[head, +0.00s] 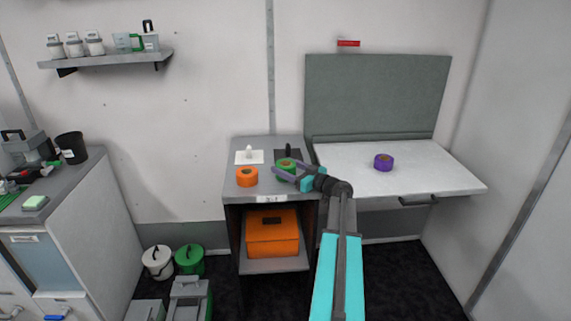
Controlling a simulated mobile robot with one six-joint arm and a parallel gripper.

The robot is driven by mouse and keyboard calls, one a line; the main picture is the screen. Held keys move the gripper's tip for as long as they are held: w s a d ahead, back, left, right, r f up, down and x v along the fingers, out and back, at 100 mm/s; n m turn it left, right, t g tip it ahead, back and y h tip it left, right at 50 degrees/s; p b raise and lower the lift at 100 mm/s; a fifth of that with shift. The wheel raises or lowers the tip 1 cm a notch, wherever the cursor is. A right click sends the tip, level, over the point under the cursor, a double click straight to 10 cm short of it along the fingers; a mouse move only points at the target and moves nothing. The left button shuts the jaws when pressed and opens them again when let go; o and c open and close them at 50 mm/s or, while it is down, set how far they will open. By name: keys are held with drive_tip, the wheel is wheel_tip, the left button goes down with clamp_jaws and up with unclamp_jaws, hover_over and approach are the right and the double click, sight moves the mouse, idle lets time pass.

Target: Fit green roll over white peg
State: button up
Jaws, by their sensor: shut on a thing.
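A black peg (288,149) on a dark base (279,154) shows just behind the green roll. The roll and fingers partly hide that base. I cannot tell whether the roll is clear of the black peg or touches the surface.
An orange roll (247,178) sits near the cabinet top's (232,187) front left. A purple roll (384,162) lies on the white fold-down table (430,178) at right. An orange box (272,234) is on the shelf below. The wall is close behind the cabinet.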

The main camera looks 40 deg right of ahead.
drive_tip(key=shift+w+f, duration=0.15)
drive_tip(key=shift+f, duration=0.05)
drive_tip(key=shift+f+b, duration=0.1)
drive_tip(key=shift+b, duration=0.2)
drive_tip(key=o, duration=1.2)
drive_tip(key=shift+r+p, duration=0.2)
drive_tip(key=shift+p, duration=0.2)
drive_tip(key=s+b, duration=0.1)
drive_tip(key=s, duration=0.3)
drive_tip(key=s+d, duration=0.1)
drive_tip(key=s, duration=0.3)
drive_tip(key=s+b, duration=0.1)
drive_tip(key=s, duration=0.3)
drive_tip(key=shift+s+d+b, duration=0.1)
drive_tip(key=shift+d+b, duration=0.05)
drive_tip(key=shift+b, duration=0.2)
